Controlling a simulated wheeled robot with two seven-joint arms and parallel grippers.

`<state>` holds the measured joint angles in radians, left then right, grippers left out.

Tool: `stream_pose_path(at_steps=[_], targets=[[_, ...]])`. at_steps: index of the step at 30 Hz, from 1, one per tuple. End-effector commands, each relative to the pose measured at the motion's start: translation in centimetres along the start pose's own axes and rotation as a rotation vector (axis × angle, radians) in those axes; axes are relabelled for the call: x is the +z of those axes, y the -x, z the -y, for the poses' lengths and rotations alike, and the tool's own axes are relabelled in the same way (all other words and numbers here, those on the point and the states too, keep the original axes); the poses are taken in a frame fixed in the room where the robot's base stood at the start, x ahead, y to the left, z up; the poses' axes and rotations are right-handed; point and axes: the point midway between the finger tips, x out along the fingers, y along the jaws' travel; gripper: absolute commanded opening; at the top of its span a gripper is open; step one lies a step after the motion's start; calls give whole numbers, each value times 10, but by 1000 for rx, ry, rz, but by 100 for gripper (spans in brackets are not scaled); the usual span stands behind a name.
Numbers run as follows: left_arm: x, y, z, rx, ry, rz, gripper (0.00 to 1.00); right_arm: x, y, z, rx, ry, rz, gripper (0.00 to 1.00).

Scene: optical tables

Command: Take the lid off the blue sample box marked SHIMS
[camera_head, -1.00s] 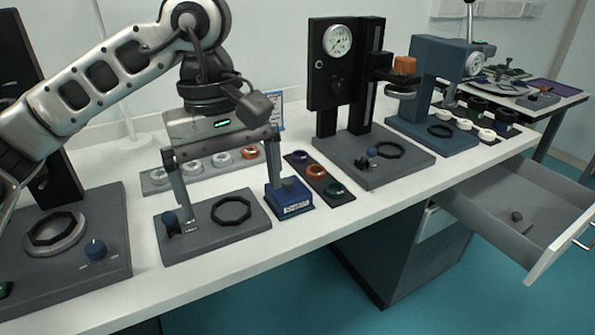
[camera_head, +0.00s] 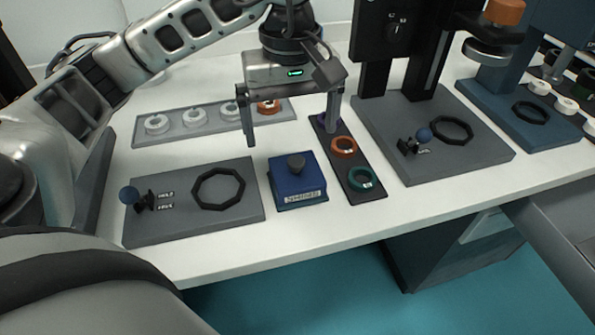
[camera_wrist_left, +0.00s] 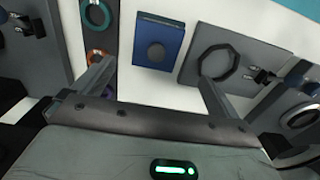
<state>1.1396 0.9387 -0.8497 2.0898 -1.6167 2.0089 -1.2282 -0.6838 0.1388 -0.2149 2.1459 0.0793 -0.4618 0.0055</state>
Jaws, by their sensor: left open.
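The blue sample box (camera_head: 298,190) stands on the white table, its label facing the front edge. In the left wrist view the box (camera_wrist_left: 159,42) lies ahead, between the fingers' directions. My left gripper (camera_head: 291,135) is open and empty, pointing down above and slightly behind the box, its fingers wider apart than the knob. The fingers also show in the left wrist view (camera_wrist_left: 155,80). My right gripper is not in view.
Left of the box is a grey plate (camera_head: 165,225) with a black ring and blue-knobbed lever. Right of it is a dark tray (camera_head: 349,168) with coloured rings. Behind is a grey tray (camera_head: 176,117) with white rings and an orange one. A black press (camera_head: 375,70) stands to the right.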

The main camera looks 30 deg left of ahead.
Motion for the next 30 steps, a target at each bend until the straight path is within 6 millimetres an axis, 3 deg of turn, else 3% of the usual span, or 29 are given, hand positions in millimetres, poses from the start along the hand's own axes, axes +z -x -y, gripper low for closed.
stream_pose_path(at_steps=[3, 8, 18, 26, 27, 30], targets=[[1, -16, 0, -1, -2, 2, 98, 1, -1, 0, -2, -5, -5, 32], [1, -23, -1, 0, -1, 1, 98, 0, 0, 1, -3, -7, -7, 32], [2, -67, -6, -2, 0, 1, 98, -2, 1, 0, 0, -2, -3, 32], [2, -72, -6, 1, -1, -1, 98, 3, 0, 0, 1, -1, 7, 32], [2, -71, -6, 1, -1, -1, 95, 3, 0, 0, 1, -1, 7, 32], [2, -71, -6, 1, -1, -1, 68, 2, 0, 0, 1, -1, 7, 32]])
